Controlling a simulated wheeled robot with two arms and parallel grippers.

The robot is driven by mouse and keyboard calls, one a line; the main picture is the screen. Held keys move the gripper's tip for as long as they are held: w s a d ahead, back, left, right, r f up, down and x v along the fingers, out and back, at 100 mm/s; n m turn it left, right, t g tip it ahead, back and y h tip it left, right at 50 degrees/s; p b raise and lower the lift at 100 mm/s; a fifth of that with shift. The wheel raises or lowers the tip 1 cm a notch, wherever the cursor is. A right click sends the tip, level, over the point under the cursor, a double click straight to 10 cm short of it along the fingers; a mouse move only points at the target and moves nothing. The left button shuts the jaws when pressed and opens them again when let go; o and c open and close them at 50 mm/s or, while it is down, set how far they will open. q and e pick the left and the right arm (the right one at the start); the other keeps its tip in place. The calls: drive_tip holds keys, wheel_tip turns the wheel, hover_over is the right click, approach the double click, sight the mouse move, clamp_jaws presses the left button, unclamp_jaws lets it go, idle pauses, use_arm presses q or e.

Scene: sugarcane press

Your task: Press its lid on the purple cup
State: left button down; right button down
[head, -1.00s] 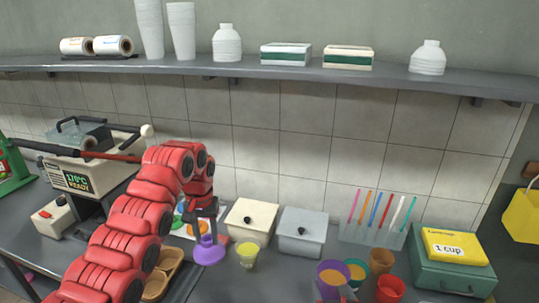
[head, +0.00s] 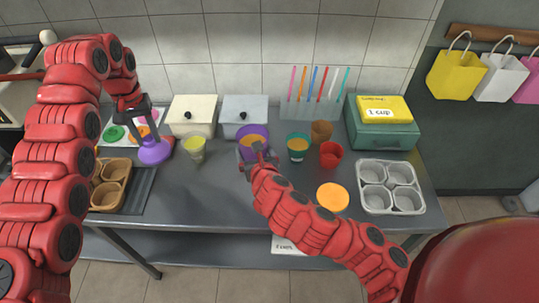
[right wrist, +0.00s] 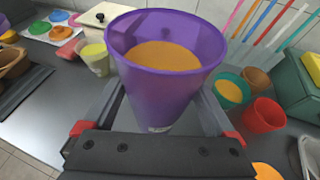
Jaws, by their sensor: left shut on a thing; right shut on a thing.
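The purple cup (head: 251,145) stands upright and open-topped, with orange juice inside. My right gripper (head: 259,154) is shut on it from the front. The right wrist view shows the cup (right wrist: 163,85) large between the two fingers, its rim bare. The purple lid (head: 155,152) is held by my left gripper (head: 146,132), which is shut on its upper part. The lid is at the left of the counter, left of the yellow cup and well apart from the purple cup. Whether the lid touches the counter I cannot tell.
A yellow cup (head: 194,149) stands between lid and purple cup. Teal (head: 298,148), brown (head: 321,132) and red (head: 331,154) cups stand to the right. Cream (head: 193,116) and grey (head: 245,113) boxes stand behind. An orange disc (head: 333,197) and a metal cup tray (head: 390,170) lie front right.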

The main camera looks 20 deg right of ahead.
drive_tip(key=w+a+r, duration=0.1)
drive_tip(key=a+r, duration=0.7)
drive_tip(key=a, duration=0.2)
drive_tip(key=shift+w, duration=0.2)
drive_tip(key=d+f, duration=0.4)
drive_tip(key=d, duration=0.1)
drive_tip(key=d+f, duration=0.2)
drive_tip(key=shift+w+d+f, duration=0.2)
drive_tip(key=shift+w+d, duration=0.1)
drive_tip(key=shift+w, duration=0.05)
drive_tip(key=s+d+f, duration=0.3)
drive_tip(key=d+f, duration=0.3)
drive_tip(key=d, duration=0.3)
drive_tip(key=shift+d+f, duration=0.15)
drive_tip(key=shift+f, duration=0.25)
